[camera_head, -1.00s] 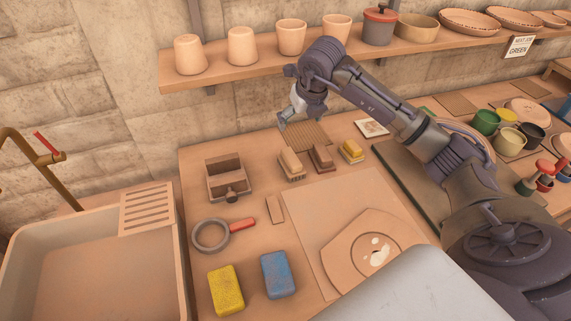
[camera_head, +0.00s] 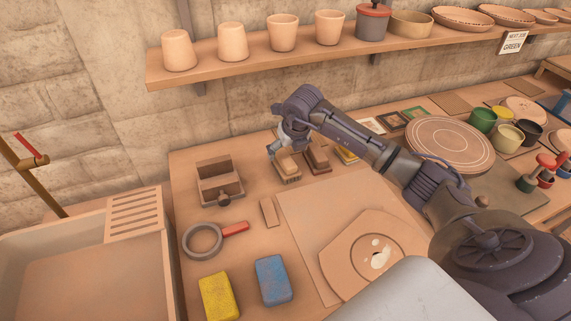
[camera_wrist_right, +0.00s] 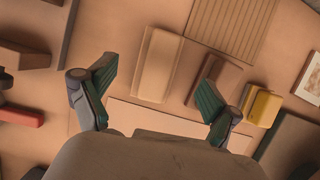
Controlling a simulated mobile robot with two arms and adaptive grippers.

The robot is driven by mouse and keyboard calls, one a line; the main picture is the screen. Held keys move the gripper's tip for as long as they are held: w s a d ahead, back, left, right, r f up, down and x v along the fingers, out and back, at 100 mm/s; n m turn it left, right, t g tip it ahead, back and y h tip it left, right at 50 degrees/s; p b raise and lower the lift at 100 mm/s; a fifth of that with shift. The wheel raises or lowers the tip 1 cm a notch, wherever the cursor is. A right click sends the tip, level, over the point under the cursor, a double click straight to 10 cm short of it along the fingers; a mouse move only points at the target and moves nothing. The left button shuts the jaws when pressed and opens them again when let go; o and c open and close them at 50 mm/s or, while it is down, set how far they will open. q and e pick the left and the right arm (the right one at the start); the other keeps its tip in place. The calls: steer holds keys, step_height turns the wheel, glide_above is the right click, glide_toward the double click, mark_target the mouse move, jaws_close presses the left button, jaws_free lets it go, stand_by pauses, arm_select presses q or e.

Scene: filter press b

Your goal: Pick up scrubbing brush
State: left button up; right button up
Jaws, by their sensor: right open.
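A tan scrubbing brush (camera_head: 287,168) with bristles along its lower edge lies on the table, left of a brown block-like brush (camera_head: 318,160) and a yellow one (camera_head: 346,157). My right gripper (camera_head: 279,147) is just above the tan brush and partly covers its far end. In the right wrist view the tan brush (camera_wrist_right: 158,65) lies between the open fingers of my right gripper (camera_wrist_right: 160,75), with space on both sides. The right finger overlaps the brown brush (camera_wrist_right: 220,75) in that view. My left gripper is not in view.
A wooden box (camera_head: 219,182) and a magnifier-like ring (camera_head: 203,240) with a red handle lie to the left. A yellow sponge (camera_head: 219,296) and a blue sponge (camera_head: 272,280) are in front. A ribbed mat (camera_wrist_right: 232,25) lies beyond the brushes. A shelf (camera_head: 225,63) runs above.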

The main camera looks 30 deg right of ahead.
mark_target(286, 159)
steer(key=shift+f+p, duration=0.4)
steer(key=shift+f, duration=0.25)
steer(key=p+x, duration=0.1)
steer(key=x, duration=0.2)
steer(key=shift+f, duration=0.3)
steer(key=shift+w+f, duration=0.1)
steer(key=shift+f, duration=0.25)
steer(key=c, duration=1.3)
steer(key=shift+r, duration=0.1)
